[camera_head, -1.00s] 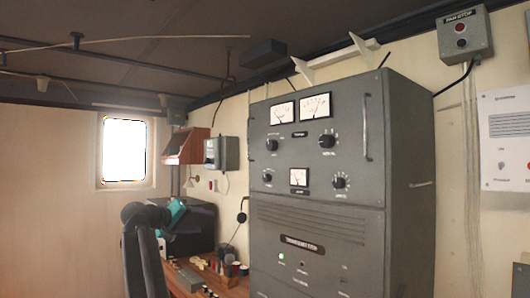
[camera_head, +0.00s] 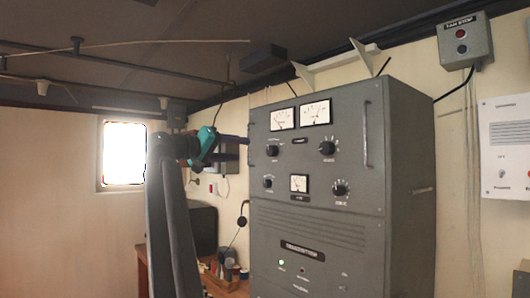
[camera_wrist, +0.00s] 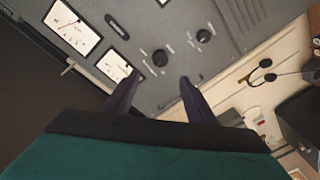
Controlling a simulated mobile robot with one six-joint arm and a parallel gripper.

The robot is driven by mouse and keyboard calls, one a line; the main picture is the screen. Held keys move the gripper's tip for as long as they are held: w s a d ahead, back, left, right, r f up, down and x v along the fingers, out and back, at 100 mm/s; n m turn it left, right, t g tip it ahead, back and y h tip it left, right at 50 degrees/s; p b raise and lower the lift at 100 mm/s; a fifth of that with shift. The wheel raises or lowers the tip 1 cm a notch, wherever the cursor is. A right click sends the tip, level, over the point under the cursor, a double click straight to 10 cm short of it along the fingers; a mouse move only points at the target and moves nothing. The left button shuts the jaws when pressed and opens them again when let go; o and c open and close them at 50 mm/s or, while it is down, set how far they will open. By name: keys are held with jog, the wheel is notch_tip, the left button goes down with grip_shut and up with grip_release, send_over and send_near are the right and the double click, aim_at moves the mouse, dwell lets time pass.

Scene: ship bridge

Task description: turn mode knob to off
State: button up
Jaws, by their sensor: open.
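The grey transmitter cabinet (camera_head: 350,120) carries several round black knobs on its front. In the head view these are an upper left knob (camera_head: 272,150), an upper right knob (camera_head: 327,147), a lower left knob (camera_head: 267,183) and a lower right knob (camera_head: 340,189). Their labels are too small to read, so I cannot tell which is the mode knob. My gripper (camera_head: 240,148) is raised left of the panel, level with the upper left knob. In the wrist view my gripper (camera_wrist: 160,80) is open and empty, with that knob (camera_wrist: 160,57) beyond and between its fingertips, apparently untouched.
Dial meters (camera_head: 315,112) sit above the knobs, and a vertical handle (camera_head: 366,135) stands out at the panel's right. A headset (camera_head: 242,214) hangs on the wall left of the cabinet. Small items stand on a wooden desk (camera_head: 222,287) below.

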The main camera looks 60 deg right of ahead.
aim_at(269, 151)
jog(key=shift+d, duration=0.15)
jog(key=p+x, duration=0.5)
jog(key=x, duration=0.8)
jog(key=shift+d, duration=0.25)
jog(key=c, duration=1)
jog(key=shift+c, duration=0.2)
jog(key=shift+n, duration=0.4)
jog(key=n, duration=0.3)
jog(key=shift+r+n+y+p, duration=0.1)
jog(key=shift+n+y+p, duration=0.4)
jog(key=shift+n, duration=1.4)
